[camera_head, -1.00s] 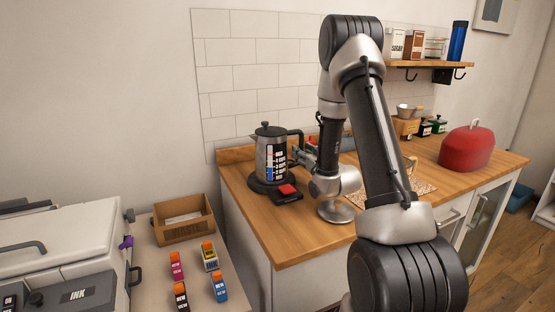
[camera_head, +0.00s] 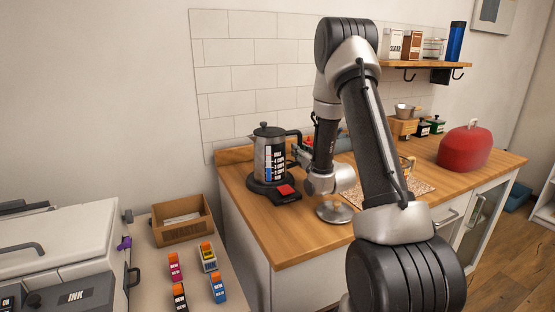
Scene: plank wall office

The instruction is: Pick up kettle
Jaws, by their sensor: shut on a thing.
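The kettle (camera_head: 264,155) is a silver jug with a black lid, a black handle and a dark level gauge with white marks. It stands upright on its round black base (camera_head: 262,186) near the left end of the wooden counter. The base has a red switch at its front. My gripper (camera_head: 299,155) is at the right side of the kettle, shut on its handle. My arm comes in from the right, and the fingertips are small and partly hidden against the handle. I cannot see any gap between kettle and base.
A round metal stand (camera_head: 334,212) is on the counter below my wrist. A red domed thing (camera_head: 464,147) stands farther right. A shelf (camera_head: 425,66) with boxes and a blue bottle hangs above. A cardboard box (camera_head: 181,221) and ink bottles (camera_head: 219,287) are at the lower left.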

